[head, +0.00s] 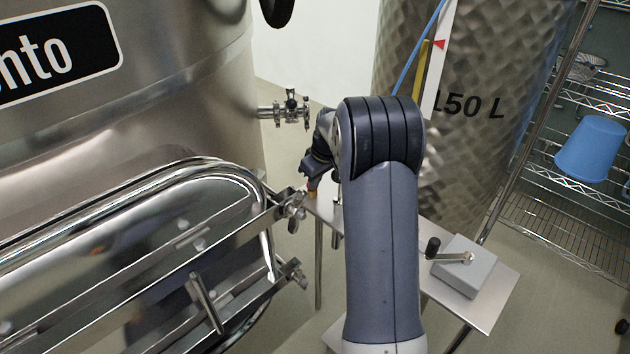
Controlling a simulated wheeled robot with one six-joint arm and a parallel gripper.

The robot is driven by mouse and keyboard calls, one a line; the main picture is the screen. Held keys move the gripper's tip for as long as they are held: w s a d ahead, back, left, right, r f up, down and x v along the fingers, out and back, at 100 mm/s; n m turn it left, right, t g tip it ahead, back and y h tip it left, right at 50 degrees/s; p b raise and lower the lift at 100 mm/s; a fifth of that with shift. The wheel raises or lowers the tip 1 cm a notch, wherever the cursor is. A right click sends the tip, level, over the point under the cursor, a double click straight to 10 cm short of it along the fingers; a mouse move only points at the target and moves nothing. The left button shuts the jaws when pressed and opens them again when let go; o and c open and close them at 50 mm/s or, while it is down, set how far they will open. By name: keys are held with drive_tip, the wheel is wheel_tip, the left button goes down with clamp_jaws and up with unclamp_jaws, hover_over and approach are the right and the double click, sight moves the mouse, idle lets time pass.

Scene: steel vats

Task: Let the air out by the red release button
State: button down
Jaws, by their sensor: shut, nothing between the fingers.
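My gripper (309,176) points down over the left corner of a small steel table (492,312), between the two vats. Its fingers are small and dark here, shut, with nothing seen between them. Just below the fingertips is a small reddish and yellowish piece (312,188) at the table corner. It may be the red release button, but it is too small to tell, and I cannot tell whether the fingers touch it. My arm hides much of the table.
A grey box with a crank (478,268) stands on the table's right part. A steel vat (190,110) with a door and a side valve (291,109) is at left. A dimpled vat (490,60) stands behind. A blue bucket (590,148) sits on wire shelves at right.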

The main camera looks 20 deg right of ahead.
drive_tip(key=v, duration=1.1)
drive_tip(key=shift+p, duration=0.45)
drive_tip(key=shift+f, duration=0.15)
drive_tip(key=d+x, duration=0.1)
drive_tip(key=x, duration=0.5)
drive_tip(key=w+a+p+v, duration=0.1)
drive_tip(key=v, duration=0.9)
drive_tip(key=shift+w+a+r, duration=0.25)
drive_tip(key=shift+a+r, duration=0.05)
drive_tip(key=shift+r, duration=0.1)
